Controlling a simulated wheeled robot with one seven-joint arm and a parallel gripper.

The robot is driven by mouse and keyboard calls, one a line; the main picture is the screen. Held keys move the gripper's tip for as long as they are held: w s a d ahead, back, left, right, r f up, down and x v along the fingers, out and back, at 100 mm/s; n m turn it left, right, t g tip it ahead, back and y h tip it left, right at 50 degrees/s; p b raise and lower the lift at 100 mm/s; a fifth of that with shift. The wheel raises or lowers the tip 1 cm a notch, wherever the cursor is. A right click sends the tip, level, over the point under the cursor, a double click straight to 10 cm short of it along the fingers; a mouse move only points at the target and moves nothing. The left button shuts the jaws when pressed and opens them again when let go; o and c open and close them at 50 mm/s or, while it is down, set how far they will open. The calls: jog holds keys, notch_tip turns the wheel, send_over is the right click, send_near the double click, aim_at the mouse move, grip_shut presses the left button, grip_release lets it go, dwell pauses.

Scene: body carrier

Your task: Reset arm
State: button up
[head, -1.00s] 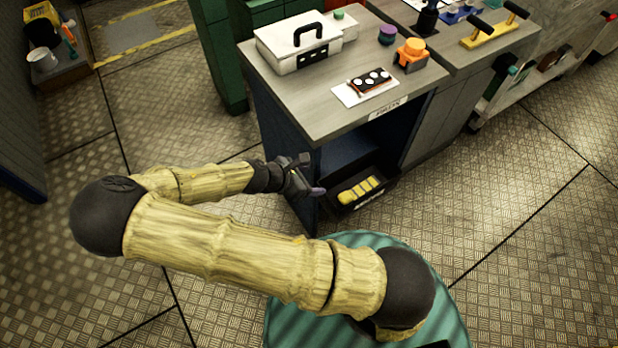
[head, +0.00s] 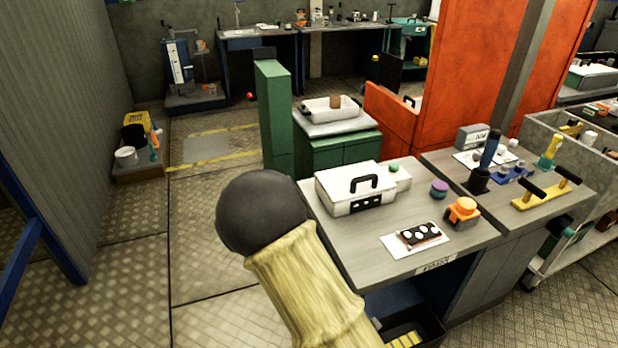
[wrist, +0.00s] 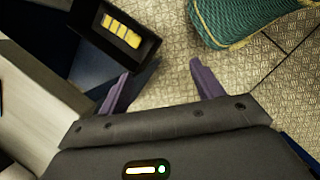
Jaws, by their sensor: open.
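My gripper (wrist: 160,88) shows in the wrist view with its two purple fingers spread apart. Nothing is between them; patterned floor shows in the gap. The fingers point towards a dark tray (wrist: 148,44) holding several yellow pieces (wrist: 122,30). In the head view only a bamboo-like link and a black joint of my arm show, in front of the workbench; my gripper is out of that view.
The workbench (head: 365,262) carries a white toolbox (head: 345,190), an orange-topped item (head: 463,210) and a dark block with white discs (head: 420,236). Its lower shelf holds the dark tray (head: 432,326). Open floor (head: 215,290) lies to the left.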

jog(key=s+d+r+m+t+y+p, duration=0.1)
jog(key=d+r+m+y+p, duration=0.1)
jog(key=r+m, duration=0.4)
jog(key=d+r+m+t+y+p, duration=0.2)
jog(key=r+m, duration=0.5)
jog(key=r, duration=0.8)
jog(key=shift+s+d+r, duration=0.3)
jog(key=shift+s+d, duration=0.05)
jog(key=shift+w, duration=0.1)
